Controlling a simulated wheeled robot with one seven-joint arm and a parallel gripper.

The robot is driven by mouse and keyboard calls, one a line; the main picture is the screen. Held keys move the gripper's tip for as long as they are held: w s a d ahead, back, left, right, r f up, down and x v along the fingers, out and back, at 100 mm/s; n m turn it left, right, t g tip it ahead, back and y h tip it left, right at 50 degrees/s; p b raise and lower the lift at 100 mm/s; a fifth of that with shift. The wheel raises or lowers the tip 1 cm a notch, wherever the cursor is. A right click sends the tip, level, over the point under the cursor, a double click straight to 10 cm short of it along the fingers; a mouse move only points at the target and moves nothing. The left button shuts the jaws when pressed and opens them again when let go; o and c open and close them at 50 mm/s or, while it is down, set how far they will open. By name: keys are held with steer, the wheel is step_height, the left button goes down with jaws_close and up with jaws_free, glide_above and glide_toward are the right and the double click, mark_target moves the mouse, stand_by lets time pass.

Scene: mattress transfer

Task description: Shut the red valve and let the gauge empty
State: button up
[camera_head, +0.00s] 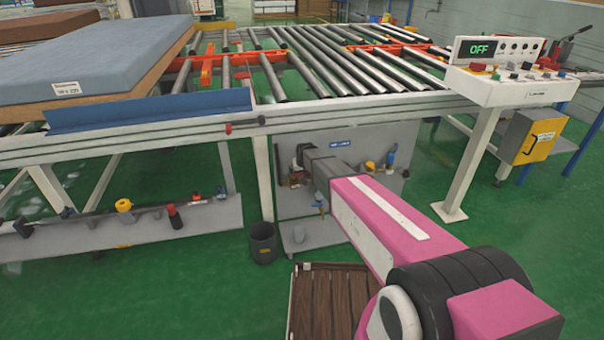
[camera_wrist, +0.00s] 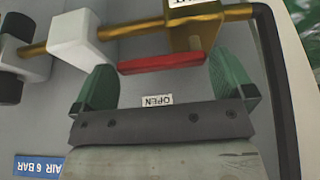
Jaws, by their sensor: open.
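The red valve handle (camera_wrist: 160,65) is a flat bar below a brass pipe (camera_wrist: 130,30) in the wrist view. It lies crosswise between the green fingertips of my gripper (camera_wrist: 161,74). The jaws are open, with a finger near each end of the bar and no clear grip on it. An "OPEN" label (camera_wrist: 157,100), upside down in the picture, shows between the fingers. In the head view my gripper is at the grey panel (camera_head: 385,135) under the roller table, largely hidden by my arm. I cannot make out the gauge in either view.
A white fitting (camera_wrist: 75,38) sits on the pipe, left of the handle. A dark bucket (camera_head: 263,243) and a wooden pallet (camera_head: 325,300) stand on the green floor. The roller table (camera_head: 320,80) is above, with a blue mattress (camera_head: 100,55) at left and a control box (camera_head: 510,85) at right.

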mark_target(297, 176)
steer(key=c, duration=0.9)
steer(key=shift+s+m, duration=0.1)
steer(key=shift+m, duration=0.2)
steer(key=m+h, duration=0.1)
steer(key=m, duration=0.1)
steer(key=s+m, duration=0.1)
steer(key=m, duration=0.1)
steer(key=shift+s+a+h, duration=0.15)
steer(key=shift+s+h, duration=0.05)
steer(key=shift+h, duration=0.2)
steer(key=m, duration=0.1)
steer(key=m+h, duration=0.1)
steer(key=s+m, duration=0.1)
steer(key=m, duration=0.1)
steer(key=shift+a, duration=0.3)
steer(key=m, duration=0.1)
steer(key=m+h, duration=0.1)
steer(key=m, duration=0.1)
steer(key=a+m+g+h, duration=0.1)
steer(key=shift+s, duration=0.4)
steer(key=m, duration=0.1)
steer(key=a+m+g, duration=0.1)
steer(key=m, duration=0.3)
steer(key=shift+s+a+g+h, duration=0.2)
steer(key=shift+a+g+h, duration=0.1)
steer(key=shift+g+h, duration=0.1)
steer(key=shift+m, duration=0.3)
